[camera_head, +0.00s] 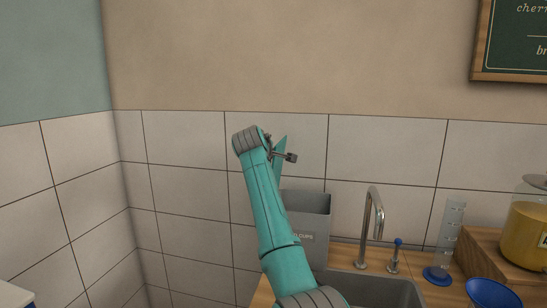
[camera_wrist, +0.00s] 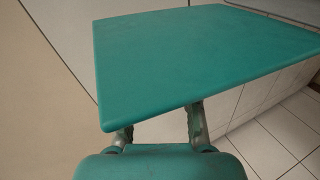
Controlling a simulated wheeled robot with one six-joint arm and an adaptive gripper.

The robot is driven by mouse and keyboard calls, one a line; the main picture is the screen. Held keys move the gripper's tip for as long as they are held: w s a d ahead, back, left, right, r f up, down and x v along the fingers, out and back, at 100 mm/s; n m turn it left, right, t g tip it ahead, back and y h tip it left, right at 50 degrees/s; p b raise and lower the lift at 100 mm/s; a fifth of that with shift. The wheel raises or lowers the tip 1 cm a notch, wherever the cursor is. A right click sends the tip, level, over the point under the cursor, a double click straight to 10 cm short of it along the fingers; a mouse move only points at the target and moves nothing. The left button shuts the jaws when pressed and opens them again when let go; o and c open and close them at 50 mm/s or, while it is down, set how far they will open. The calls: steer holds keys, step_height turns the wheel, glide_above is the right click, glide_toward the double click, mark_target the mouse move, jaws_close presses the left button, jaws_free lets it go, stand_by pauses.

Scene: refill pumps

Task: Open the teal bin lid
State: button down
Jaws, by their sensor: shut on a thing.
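The teal lid (camera_head: 280,149) shows as a narrow, steeply tilted sliver above the grey bin (camera_head: 308,238) in the head view. In the wrist view the lid (camera_wrist: 200,58) is a broad flat teal panel filling the upper middle. My gripper (camera_head: 284,156) is high above the bin, at the lid. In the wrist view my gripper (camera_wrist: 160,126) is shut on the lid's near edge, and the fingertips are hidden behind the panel. The bin's top looks uncovered, with its inner wall showing. My arm hides the bin's left side, and I cannot see whether a hinge joins lid and bin.
To the right of the bin stand a curved metal tap (camera_head: 372,212), a sink (camera_head: 375,289), a clear cylinder on a blue base (camera_head: 451,228), a blue bowl (camera_head: 492,293) and a jar of yellow contents (camera_head: 524,235). The tiled wall (camera_head: 385,150) is behind.

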steer(key=shift+w+a+f+n, duration=0.1)
steer(key=shift+w+a+n, duration=0.2)
steer(key=shift+a, duration=0.4)
steer(key=c, duration=0.9)
jaws_free()
steer(key=shift+o, duration=0.2)
steer(key=shift+s+a, duration=0.1)
steer(key=shift+s, duration=0.05)
steer(key=v, duration=1.1)
steer(key=shift+s+a+r, duration=0.15)
steer(key=shift+s+r, duration=0.1)
